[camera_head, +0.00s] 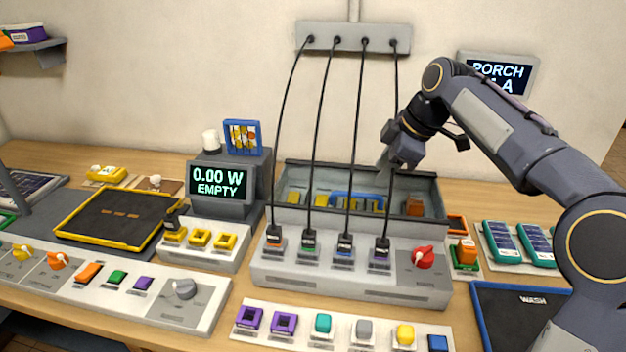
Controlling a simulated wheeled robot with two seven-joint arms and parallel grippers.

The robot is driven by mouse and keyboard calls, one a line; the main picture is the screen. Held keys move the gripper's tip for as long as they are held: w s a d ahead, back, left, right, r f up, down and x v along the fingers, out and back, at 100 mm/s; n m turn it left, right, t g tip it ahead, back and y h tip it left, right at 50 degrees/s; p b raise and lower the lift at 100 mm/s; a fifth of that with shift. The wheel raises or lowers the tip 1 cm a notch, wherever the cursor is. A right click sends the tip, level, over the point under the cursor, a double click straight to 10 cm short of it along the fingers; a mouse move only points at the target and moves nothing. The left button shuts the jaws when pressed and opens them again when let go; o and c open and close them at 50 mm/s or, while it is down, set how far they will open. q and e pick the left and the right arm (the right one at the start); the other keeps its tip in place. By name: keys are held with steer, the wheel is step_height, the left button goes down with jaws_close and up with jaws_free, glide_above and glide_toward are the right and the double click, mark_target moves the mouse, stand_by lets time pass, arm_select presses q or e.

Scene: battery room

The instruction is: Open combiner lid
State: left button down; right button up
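The combiner appears to be the grey unit (338,274) at the centre of the bench, with several black cables plugged into its front sockets and a red knob (422,257) at its right. Behind the sockets is a grey framed bay (290,217) showing yellow pieces, a blue bar shaped like a handle (357,196) and an orange block (414,205). I cannot tell whether a clear lid covers it. My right gripper (384,160) hangs above the bay's right half, pointing down, apart from the blue bar. Its finger opening is unclear. My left gripper is out of view.
Black cables run up to a wall strip (352,38), close to my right gripper. A display reading 0.00 W EMPTY (219,182) stands left of the unit. A yellow-rimmed tray (80,235) lies farther left. A WASH tray (505,305) and green-framed panels (502,242) are at right.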

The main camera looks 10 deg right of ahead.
mark_target(360, 194)
steer(key=x, duration=0.8)
steer(key=shift+w+a+b, duration=0.15)
steer(key=shift+w+b, duration=0.15)
steer(key=shift+b, duration=0.05)
jaws_close()
